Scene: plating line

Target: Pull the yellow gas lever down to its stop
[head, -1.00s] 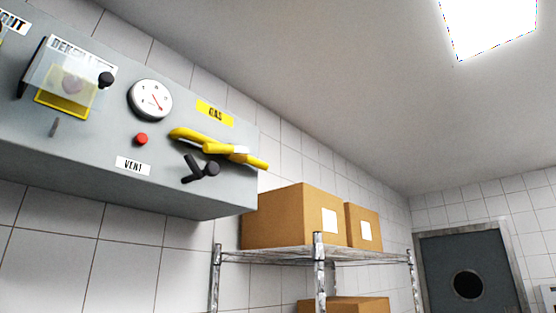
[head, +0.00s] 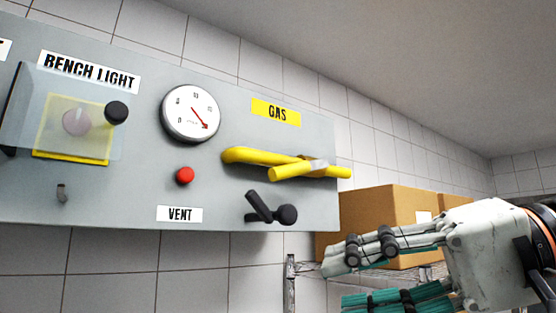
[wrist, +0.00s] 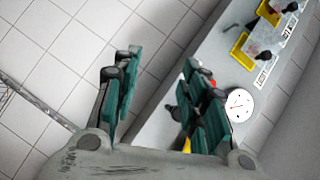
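The yellow gas lever (head: 290,172) sits on a grey hub in front of a yellow pipe (head: 245,155), below the GAS label (head: 276,112) on the grey wall panel. Its free end points left and toward the camera, roughly level. My gripper (head: 336,285) is below and right of the lever, apart from it, with its fingers pointing left. In the wrist view my gripper (wrist: 162,58) has its two fingers spread with nothing between them. A small yellow patch (wrist: 187,145) shows beside the right finger there, mostly hidden; I cannot tell which part it is.
A black vent lever (head: 270,208) sticks out below the gas lever. A red button (head: 184,175), a gauge (head: 190,113) and a clear-covered bench light switch (head: 75,120) are further left. Cardboard boxes (head: 370,215) stand on a wire shelf behind my gripper.

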